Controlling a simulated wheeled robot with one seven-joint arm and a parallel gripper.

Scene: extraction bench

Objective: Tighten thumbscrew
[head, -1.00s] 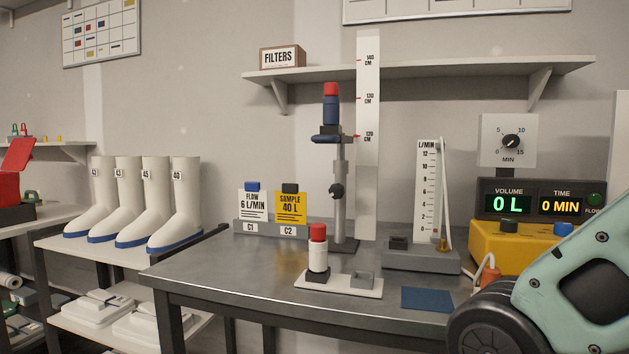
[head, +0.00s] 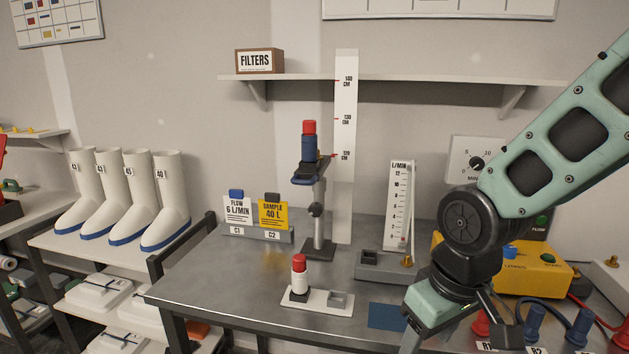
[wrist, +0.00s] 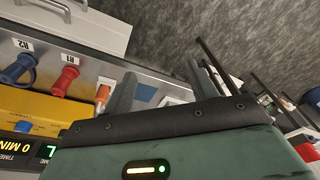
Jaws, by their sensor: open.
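The thumbscrew (head: 316,209) is a small dark knob on the grey post of a stand (head: 319,245) at the back of the bench. Above it, the stand's blue platform (head: 311,177) carries a blue cylinder with a red top (head: 309,140), beside a tall white height scale (head: 345,120). My gripper (wrist: 165,88) shows two grey fingers spread apart with nothing between them in the wrist view. In the head view it hangs low over the bench's front right, well apart from the thumbscrew, its fingertips not clearly seen. The thumbscrew is not visible in the wrist view.
A white tray (head: 330,301) with a red-topped vial stands in front of the post. Sample cards (head: 257,213) stand left of it, a flow meter (head: 398,210) right. A yellow control box (head: 535,272) and cabled plugs (head: 533,322) are at right. The bench's left front is clear.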

